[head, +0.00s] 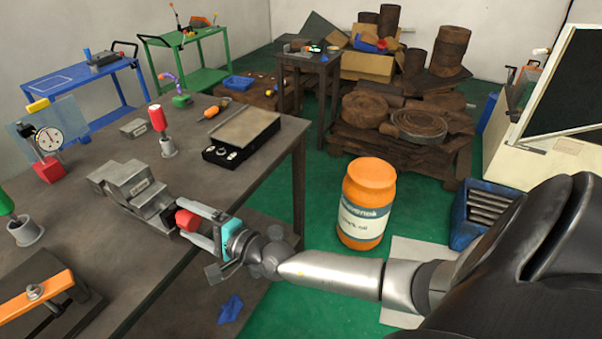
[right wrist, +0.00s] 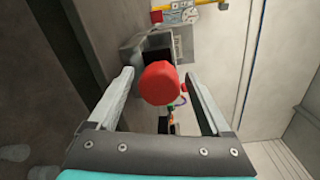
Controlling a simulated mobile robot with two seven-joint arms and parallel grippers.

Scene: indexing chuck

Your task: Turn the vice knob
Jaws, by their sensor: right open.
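The vice (head: 137,191) is a grey metal block on the dark workbench, with its red knob (head: 187,220) on the end facing my right arm. My right gripper (head: 192,212) is open at the knob, with one finger on each side of it in the head view. In the right wrist view the red knob (right wrist: 160,83) sits between the two open fingers, with a gap visible on both sides. Part of the vice body (right wrist: 160,45) shows behind the knob. My left gripper is not in view.
The workbench (head: 215,175) also carries a dial gauge on a red base (head: 48,150), a red-handled tool (head: 158,125) and a flat grey plate device (head: 242,133). An orange jar (head: 366,203) stands on the green floor beyond my right forearm.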

